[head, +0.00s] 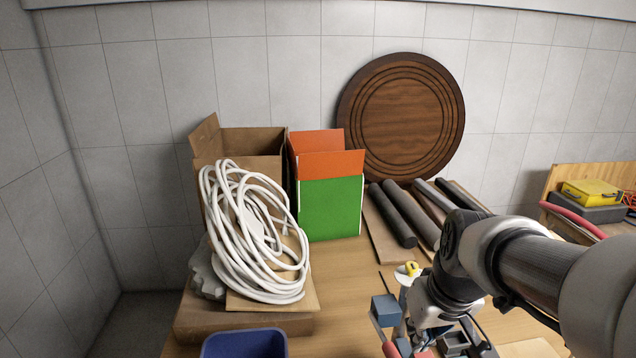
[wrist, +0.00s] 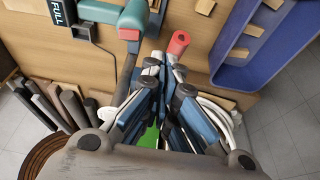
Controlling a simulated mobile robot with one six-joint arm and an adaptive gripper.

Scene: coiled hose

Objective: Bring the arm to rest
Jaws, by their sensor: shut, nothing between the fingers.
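My arm (head: 540,270) reaches in from the right in the head view, bent down over the front of the wooden bench (head: 340,300). My gripper (wrist: 163,68) shows in the wrist view with its blue and dark fingers drawn together and nothing held between them. In the head view its end is low in the picture, among small tools, and partly hidden. The coiled white hose (head: 255,235) lies tilted on a board at the left, apart from my gripper. Part of it also shows in the wrist view (wrist: 217,110).
A blue bin (head: 245,343) stands at the front left. A teal tool (wrist: 118,14) and red tube (wrist: 178,43) lie near my fingers.

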